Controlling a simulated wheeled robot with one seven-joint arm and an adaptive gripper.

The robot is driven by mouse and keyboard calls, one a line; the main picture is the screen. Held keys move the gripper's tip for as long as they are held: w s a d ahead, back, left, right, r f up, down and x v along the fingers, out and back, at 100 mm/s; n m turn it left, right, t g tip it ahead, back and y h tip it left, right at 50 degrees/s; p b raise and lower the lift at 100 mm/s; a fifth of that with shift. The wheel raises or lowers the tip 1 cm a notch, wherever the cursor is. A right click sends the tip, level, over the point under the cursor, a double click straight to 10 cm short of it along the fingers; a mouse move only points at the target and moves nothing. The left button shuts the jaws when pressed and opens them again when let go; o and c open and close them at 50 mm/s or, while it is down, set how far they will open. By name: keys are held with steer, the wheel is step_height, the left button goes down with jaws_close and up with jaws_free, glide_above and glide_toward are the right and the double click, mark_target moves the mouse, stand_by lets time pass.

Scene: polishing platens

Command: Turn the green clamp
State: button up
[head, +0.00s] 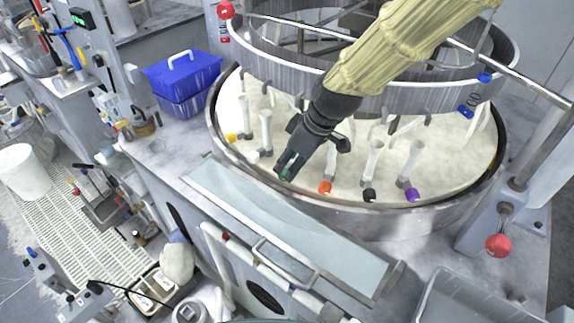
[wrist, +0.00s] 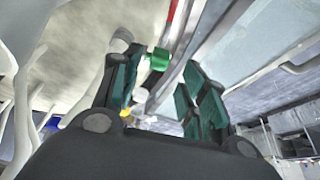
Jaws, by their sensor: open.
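The green clamp (head: 285,174) shows in the head view as a small green patch at my gripper's tip, mostly hidden by the gripper. In the wrist view the green clamp (wrist: 158,59) is a short green cylinder between the spread fingers, nearer the left finger; I cannot tell if it touches. My gripper (head: 285,168) reaches down over the front rim of the round platen tub. It is open, with its two fingers apart in the wrist view (wrist: 160,85).
Orange (head: 325,187), black (head: 369,194) and purple (head: 412,194) clamps line the tub rim to the right. White (head: 253,157) and yellow (head: 231,138) ones sit to the left. A large ring (head: 300,62) hangs above the tub. A blue bin (head: 185,80) stands at left.

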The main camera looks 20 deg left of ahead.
mark_target(287, 170)
steer(key=p+x, duration=0.1)
steer(key=x, duration=0.2)
steer(key=shift+w, duration=0.15)
steer(key=shift+a+f, duration=0.15)
steer(key=shift+f, duration=0.3)
jaws_close()
